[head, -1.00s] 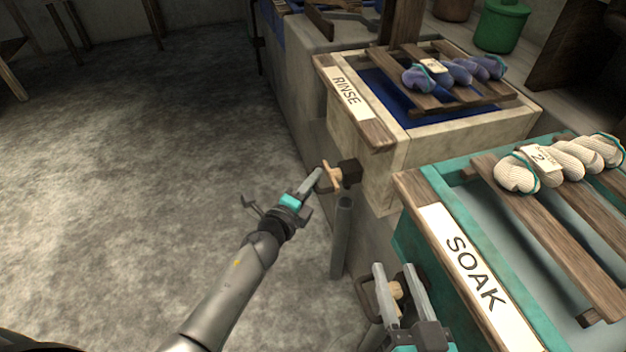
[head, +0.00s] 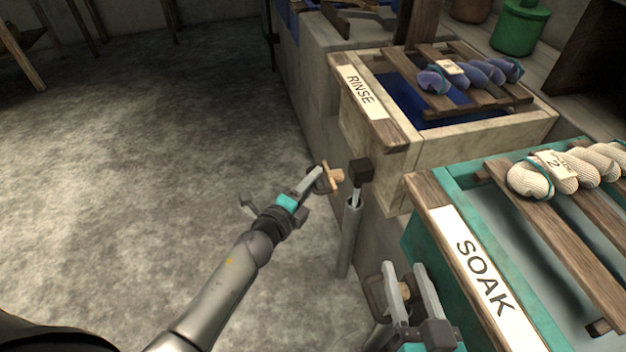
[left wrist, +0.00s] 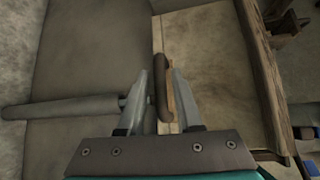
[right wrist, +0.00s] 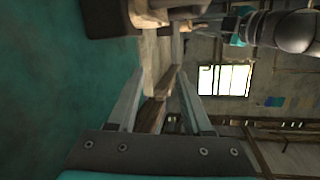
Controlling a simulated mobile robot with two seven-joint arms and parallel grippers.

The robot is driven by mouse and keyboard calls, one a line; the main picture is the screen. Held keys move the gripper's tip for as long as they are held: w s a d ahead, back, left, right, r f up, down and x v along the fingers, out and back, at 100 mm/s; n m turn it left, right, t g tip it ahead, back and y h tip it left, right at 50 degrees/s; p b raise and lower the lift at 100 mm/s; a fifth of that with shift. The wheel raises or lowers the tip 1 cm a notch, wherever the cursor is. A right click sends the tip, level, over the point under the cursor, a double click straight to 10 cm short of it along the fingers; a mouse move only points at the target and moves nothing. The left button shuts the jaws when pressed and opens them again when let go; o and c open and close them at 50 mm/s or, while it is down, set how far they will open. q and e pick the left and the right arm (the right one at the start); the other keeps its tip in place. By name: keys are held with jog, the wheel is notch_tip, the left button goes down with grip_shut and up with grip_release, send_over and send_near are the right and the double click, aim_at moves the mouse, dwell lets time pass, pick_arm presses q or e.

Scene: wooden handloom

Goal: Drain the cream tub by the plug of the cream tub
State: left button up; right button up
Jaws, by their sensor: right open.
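The cream tub (head: 480,133), labelled RINSE, has a dark outlet block (head: 361,171) on its near side. The plug (head: 333,178), a wooden cork with a brown handle, is apart from the block, a short gap to its left. My left gripper (head: 318,177) is shut on its handle; the handle (left wrist: 163,88) shows between the fingers in the left wrist view. A pale stream (head: 355,197) runs from below the block into the grey upright pipe (head: 349,240). My right gripper (head: 408,282) is open by the teal tub, around or beside another cork-and-handle plug; I cannot tell which.
The teal SOAK tub (head: 422,240) stands close at the right. Wooden slats with a white yarn skein (head: 560,172) lie across it. A purple skein (head: 470,76) rests on slats over the cream tub. A green pot (head: 520,27) stands behind. The floor at left is clear.

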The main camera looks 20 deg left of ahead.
pick_arm(q)
jog(key=shift+o, duration=0.8)
jog(key=shift+s, duration=0.15)
jog(key=shift+s+a, duration=0.1)
jog(key=shift+s, duration=0.25)
pick_arm(e)
jog(key=shift+s+f, duration=0.1)
jog(key=shift+f, duration=0.1)
jog(key=shift+w+d+f+g+h+p, duration=0.2)
jog(key=shift+d+f+g+h+p, duration=0.35)
jog(key=shift+g, duration=0.55)
pick_arm(q)
jog(key=v, duration=1.4)
pick_arm(e)
jog(key=shift+d, duration=0.15)
pick_arm(q)
jog(key=shift+s+a, duration=0.1)
jog(key=shift+s, duration=0.05)
pick_arm(e)
jog(key=shift+s, duration=0.1)
